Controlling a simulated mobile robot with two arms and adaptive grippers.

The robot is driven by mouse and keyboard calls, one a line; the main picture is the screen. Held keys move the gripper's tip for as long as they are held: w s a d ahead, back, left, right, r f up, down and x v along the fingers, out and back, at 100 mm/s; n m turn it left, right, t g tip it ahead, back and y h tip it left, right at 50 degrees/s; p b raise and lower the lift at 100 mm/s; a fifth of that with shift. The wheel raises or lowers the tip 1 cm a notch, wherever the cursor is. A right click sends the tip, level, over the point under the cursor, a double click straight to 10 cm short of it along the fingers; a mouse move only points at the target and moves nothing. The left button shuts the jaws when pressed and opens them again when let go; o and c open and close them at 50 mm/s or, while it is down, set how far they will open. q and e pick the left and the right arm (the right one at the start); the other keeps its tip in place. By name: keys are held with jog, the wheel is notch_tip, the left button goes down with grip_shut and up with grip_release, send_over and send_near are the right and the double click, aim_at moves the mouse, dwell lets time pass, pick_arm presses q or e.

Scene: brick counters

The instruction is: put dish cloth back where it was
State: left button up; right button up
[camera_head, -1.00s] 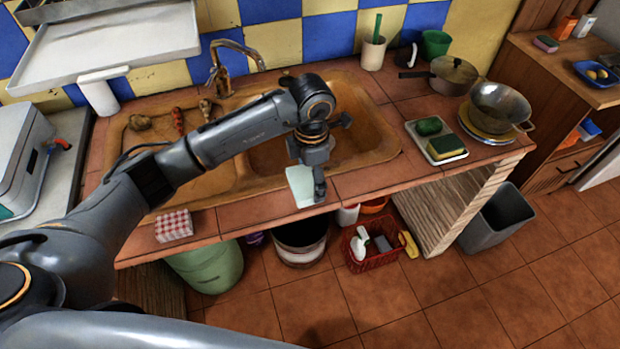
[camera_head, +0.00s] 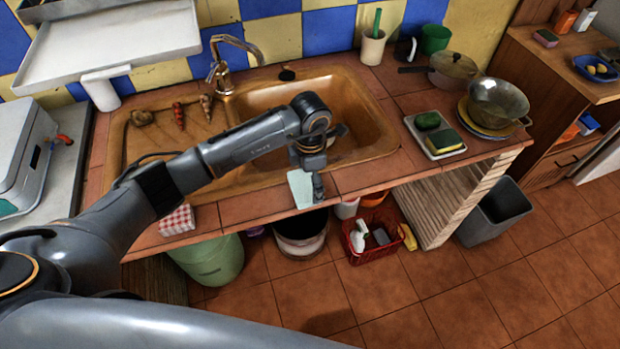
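A pale mint-green dish cloth (camera_head: 300,190) shows at the front edge of the counter, before the right sink basin. My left gripper (camera_head: 318,188) points down at the cloth's right side, its narrow fingers close together. It appears shut on the cloth's edge; the finger contact is small and partly hidden. Whether the cloth touches the counter is hard to tell. A folded red-and-white checked cloth (camera_head: 177,220) lies at the counter's front left. My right gripper is out of view.
The brown sink (camera_head: 383,135) lies behind my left gripper. A tray (camera_head: 449,153) with a sponge stands to its right, near stacked bowls (camera_head: 497,103). Below are a green bin (camera_head: 212,262), a pot (camera_head: 301,240) and a red basket (camera_head: 372,249). The counter strip between the cloths is clear.

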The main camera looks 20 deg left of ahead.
aim_at(310, 182)
pick_arm(q)
jog(key=shift+r, duration=0.1)
jog(key=shift+r, duration=0.5)
notch_tip(310, 182, up, 12)
jog(key=b, duration=0.3)
jog(key=shift+f, duration=0.25)
